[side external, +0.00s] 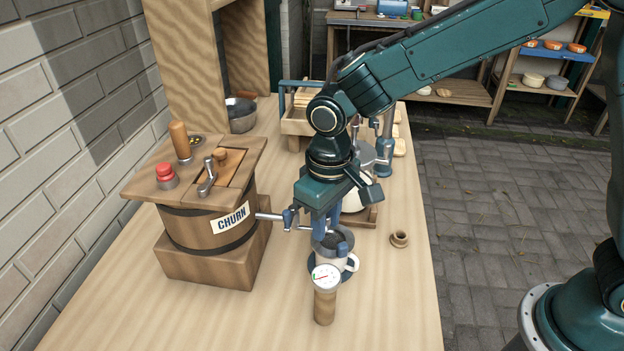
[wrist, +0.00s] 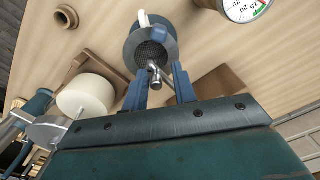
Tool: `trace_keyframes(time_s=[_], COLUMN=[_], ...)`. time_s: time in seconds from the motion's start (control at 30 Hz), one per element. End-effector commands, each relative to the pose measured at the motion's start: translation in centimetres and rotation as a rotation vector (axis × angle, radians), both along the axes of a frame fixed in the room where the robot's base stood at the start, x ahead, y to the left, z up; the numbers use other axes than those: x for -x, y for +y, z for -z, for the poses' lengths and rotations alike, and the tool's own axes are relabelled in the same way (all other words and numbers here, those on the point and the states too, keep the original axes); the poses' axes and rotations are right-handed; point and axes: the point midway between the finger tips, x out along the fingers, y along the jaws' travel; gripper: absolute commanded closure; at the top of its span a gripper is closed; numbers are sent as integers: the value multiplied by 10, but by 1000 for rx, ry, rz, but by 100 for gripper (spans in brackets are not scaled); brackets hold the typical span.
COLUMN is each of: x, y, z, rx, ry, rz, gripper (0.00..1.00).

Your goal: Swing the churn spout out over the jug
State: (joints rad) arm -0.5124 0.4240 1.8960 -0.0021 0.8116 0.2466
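The wooden churn (side external: 210,222), with a CHURN label, stands on a block at the left of the bench. Its metal spout (side external: 268,216) sticks out to the right toward my gripper (side external: 318,228). In the wrist view, the spout's end (wrist: 154,74) shows between the two blue fingers of my gripper (wrist: 160,72). The fingers are apart, with a gap visible on each side of the spout. The white-handled jug (side external: 350,263) stands on a blue saucer, with a dark mesh-like top. It also shows just beyond the fingertips in the wrist view (wrist: 143,18). My gripper partly hides the jug and spout tip.
A dial gauge (side external: 325,277) on a wooden handle stands in front of the jug. A small wooden cup (side external: 399,239) is to the right. A white round block (wrist: 86,95) on a wooden stand is close by. The front bench (side external: 190,320) is clear.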

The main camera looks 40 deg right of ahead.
Motion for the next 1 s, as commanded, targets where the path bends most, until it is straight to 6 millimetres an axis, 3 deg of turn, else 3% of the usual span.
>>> trace_keyframes(time_s=[0.27,1.0], x=[-1,-1], y=[0,0], z=[-6,-48], rx=[-1,-1], ry=[-2,-3], rz=[2,2], gripper=[73,73])
